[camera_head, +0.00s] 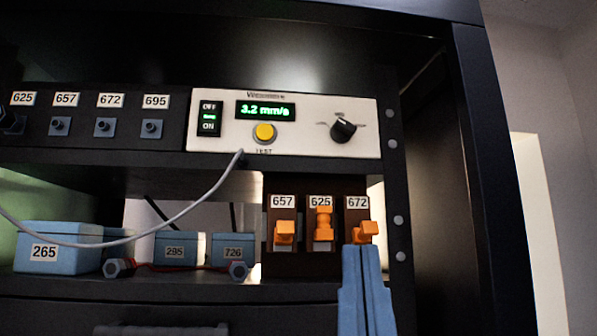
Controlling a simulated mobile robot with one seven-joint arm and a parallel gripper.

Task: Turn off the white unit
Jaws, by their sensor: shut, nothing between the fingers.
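The white unit (310,135) is mounted in the upper right of the black rack. Its display (265,111) is lit green and reads 3.2 mm/s. An OFF/ON rocker switch (209,118) with a small green light is at its left end. A yellow button (264,132) sits below the display, and a black knob (343,130) is at the right. My gripper (361,250) is shut and empty, with its blue fingers pointing up at the lower right. Its tips are below the white unit, at the orange piece under label 672; I cannot tell whether they touch.
Orange pieces labelled 657 (284,233), 625 (323,223) and 672 (364,231) sit on a brown holder. A grey cable (190,208) hangs from the white unit's underside to the left. Blue boxes (60,247) stand on the shelf. A black panel (90,115) with labelled sockets is left.

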